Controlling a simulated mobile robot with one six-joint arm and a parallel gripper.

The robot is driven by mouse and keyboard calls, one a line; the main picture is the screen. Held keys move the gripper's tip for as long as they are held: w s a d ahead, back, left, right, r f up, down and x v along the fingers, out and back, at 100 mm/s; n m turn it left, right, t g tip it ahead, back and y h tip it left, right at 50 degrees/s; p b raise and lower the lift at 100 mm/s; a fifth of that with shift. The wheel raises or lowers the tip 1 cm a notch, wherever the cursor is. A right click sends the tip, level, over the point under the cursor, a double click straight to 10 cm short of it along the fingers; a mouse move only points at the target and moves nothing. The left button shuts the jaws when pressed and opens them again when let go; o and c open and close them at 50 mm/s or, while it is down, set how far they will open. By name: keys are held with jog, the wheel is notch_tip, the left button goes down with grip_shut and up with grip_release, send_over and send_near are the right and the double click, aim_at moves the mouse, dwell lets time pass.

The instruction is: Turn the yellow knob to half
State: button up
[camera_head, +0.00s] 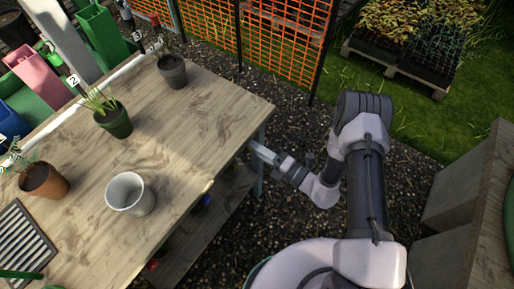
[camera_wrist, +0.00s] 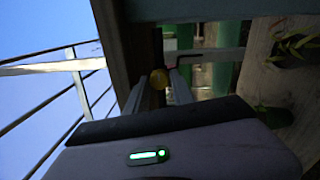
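The fingers are apart, one on each side of the knob in the picture. I cannot tell whether either touches it. Its pointer or setting is too small and dark to read. In the head view my gripper (camera_head: 270,156) is low beside the right edge of the wooden table (camera_head: 190,125). I cannot make out the yellow knob there.
On the table stand a white pot (camera_head: 128,194), a brown pot (camera_head: 44,181), a green pot (camera_head: 115,121) and a dark grey pot (camera_head: 172,71). Small blue (camera_head: 205,200) and red (camera_head: 152,265) things show below its edge. Orange mesh fencing (camera_head: 255,38) stands behind.

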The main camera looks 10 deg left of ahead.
jog(key=o, duration=0.3)
jog(key=r+p+v, duration=0.1)
jog(key=p+v, duration=0.2)
jog(key=v, duration=1.4)
jog(key=shift+d+f, duration=0.2)
jog(key=shift+f, duration=0.35)
jog(key=shift+s, duration=0.15)
